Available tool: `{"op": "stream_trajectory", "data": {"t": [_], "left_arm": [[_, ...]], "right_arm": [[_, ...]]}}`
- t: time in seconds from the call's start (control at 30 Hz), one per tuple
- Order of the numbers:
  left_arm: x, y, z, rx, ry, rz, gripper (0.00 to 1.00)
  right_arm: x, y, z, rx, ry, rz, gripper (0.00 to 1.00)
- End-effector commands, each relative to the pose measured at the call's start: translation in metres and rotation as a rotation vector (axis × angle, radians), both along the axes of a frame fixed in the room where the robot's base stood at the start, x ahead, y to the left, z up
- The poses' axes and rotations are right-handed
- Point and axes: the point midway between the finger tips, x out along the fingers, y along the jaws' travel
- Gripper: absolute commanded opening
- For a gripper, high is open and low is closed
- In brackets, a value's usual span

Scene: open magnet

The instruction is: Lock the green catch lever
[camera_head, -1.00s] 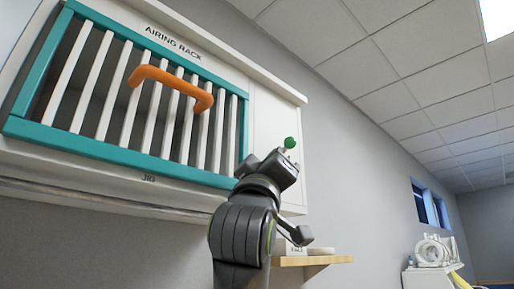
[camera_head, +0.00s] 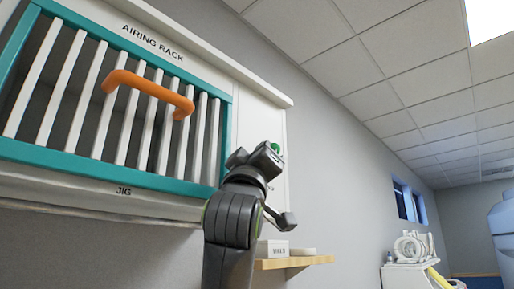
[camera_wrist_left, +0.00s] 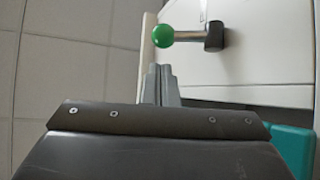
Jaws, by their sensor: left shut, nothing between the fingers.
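The catch lever has a green ball knob (camera_wrist_left: 160,36) on a metal stem that runs to a dark pivot (camera_wrist_left: 214,36) on a white panel in the left wrist view. The green knob also shows in the head view (camera_head: 276,147), at the right side of the airing rack, partly hidden by my left gripper (camera_head: 270,157). In the left wrist view my left gripper (camera_wrist_left: 161,70) is shut and empty, its fingertips just short of the knob and stem in the picture. I cannot tell whether they touch. My right gripper is not in view.
The airing rack's teal-framed barred door (camera_head: 110,165) with an orange handle (camera_head: 148,91) fills the left of the head view. A wooden shelf (camera_head: 300,262) with a white box (camera_head: 272,249) lies below right of the arm. A white cart (camera_head: 408,275) stands farther right.

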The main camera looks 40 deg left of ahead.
Motion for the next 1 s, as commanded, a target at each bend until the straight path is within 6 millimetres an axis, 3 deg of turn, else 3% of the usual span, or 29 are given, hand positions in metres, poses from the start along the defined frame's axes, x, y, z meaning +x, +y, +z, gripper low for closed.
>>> {"op": "stream_trajectory", "data": {"t": [0.1, 0.33, 1.0], "left_arm": [[0.012, 0.005, 0.018, -0.001, 0.003, 0.001, 0.00], [0.025, 0.010, 0.031, -0.001, 0.001, 0.000, 0.00], [0.028, 0.010, 0.030, 0.000, 0.000, 0.000, 0.00]], "right_arm": [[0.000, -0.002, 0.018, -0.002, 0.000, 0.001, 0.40], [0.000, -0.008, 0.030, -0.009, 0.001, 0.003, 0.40], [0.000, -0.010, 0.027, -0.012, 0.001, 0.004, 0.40]]}}
